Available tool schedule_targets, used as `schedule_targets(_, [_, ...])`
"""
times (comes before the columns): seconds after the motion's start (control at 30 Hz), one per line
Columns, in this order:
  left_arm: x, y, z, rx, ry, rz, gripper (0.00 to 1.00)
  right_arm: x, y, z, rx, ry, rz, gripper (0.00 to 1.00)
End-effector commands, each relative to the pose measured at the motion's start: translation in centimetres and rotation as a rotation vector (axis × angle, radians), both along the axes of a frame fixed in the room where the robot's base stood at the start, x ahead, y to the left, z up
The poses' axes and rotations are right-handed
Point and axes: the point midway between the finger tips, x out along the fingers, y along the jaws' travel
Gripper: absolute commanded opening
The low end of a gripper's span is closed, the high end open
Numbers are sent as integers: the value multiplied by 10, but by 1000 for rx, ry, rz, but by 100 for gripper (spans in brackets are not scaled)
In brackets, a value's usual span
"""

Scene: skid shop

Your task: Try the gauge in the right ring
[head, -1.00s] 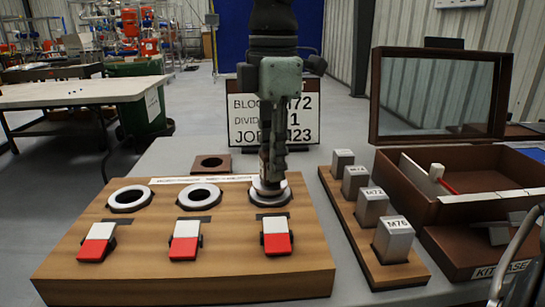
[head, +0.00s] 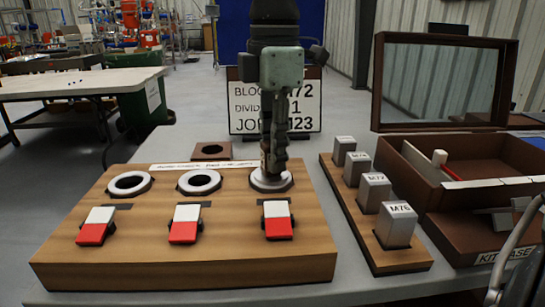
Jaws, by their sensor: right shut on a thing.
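A wooden board (head: 190,264) carries three rings in a row: a left ring (head: 112,187), a middle ring (head: 216,184) and the right ring (head: 285,185). The left and middle rings are white with dark open centres. My right gripper (head: 271,168) points straight down over the right ring, its fingers shut at the ring's centre. The gauge it holds is almost wholly hidden by the fingers, so how deep it sits in the ring cannot be told. My left gripper is not in view.
Red-and-white flip tags (head: 278,219) stand before the rings. A rack of marked blocks (head: 396,225) and an open brown case (head: 462,202) are on the right. A small brown square block (head: 211,151) and a lettered sign (head: 310,110) stand behind the board.

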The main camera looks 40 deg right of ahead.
Motion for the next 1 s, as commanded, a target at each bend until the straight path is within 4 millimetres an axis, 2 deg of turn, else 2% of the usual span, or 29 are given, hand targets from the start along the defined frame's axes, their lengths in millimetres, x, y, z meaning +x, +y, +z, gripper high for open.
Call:
schedule_targets(0.67, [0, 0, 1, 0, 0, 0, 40, 0, 0, 1, 1, -1, 0, 0])
schedule_targets(1.0, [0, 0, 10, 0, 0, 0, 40, 1, 0, 16, -1, -3, 0, 0])
